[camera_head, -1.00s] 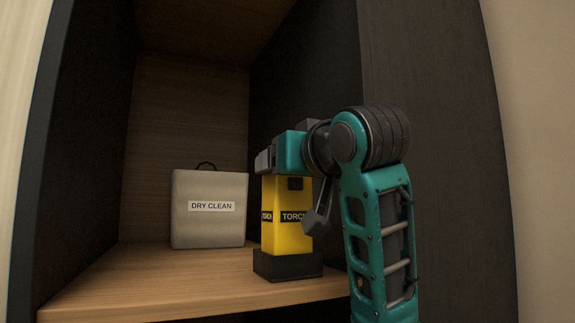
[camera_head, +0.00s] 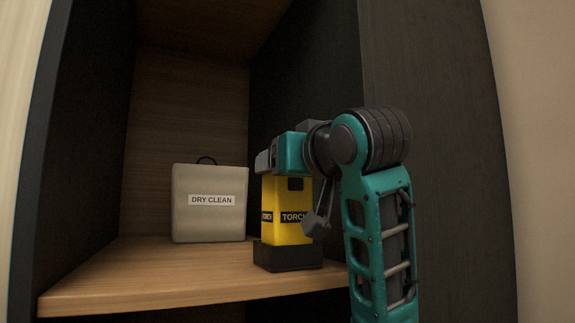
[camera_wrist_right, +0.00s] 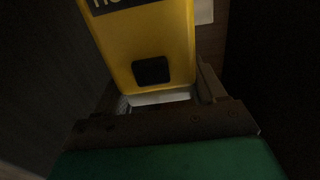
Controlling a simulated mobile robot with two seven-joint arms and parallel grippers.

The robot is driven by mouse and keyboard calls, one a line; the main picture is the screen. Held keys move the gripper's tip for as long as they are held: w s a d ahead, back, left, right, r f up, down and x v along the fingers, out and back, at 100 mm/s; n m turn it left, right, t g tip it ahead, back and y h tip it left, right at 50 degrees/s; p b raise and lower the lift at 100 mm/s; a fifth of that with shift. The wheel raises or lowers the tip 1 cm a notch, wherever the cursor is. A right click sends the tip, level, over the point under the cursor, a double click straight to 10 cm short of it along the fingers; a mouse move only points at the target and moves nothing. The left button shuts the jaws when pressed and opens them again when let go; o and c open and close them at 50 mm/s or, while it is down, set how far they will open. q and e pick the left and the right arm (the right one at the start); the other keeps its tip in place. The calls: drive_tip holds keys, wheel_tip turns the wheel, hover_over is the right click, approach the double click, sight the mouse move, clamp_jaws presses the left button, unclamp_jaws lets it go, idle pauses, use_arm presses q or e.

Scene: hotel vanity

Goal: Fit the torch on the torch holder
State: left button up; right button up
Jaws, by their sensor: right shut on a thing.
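The yellow torch (camera_head: 284,201), with black TORCH labels, stands upright on the shelf's right side. Its lower end meets the black square torch holder (camera_head: 287,257) and seems to be inside its rim; the inside of the holder is hidden. My right gripper (camera_head: 270,162) is shut on the torch's upper end. In the right wrist view, the torch (camera_wrist_right: 145,45) lies between the fingers of my right gripper (camera_wrist_right: 160,98), with its black square patch near them. My left gripper is not in view.
A beige DRY CLEAN bag (camera_head: 209,222) stands to the left of the torch, with a gap between. The wooden shelf (camera_head: 130,275) is bare at front left. The dark cabinet side wall (camera_head: 305,70) rises close behind and right of the torch.

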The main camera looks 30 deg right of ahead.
drive_tip(key=shift+f, duration=0.1)
drive_tip(key=o, duration=1.7)
drive_tip(key=s+p, duration=0.2)
drive_tip(key=s, duration=1.1)
drive_tip(key=shift+a, duration=0.4)
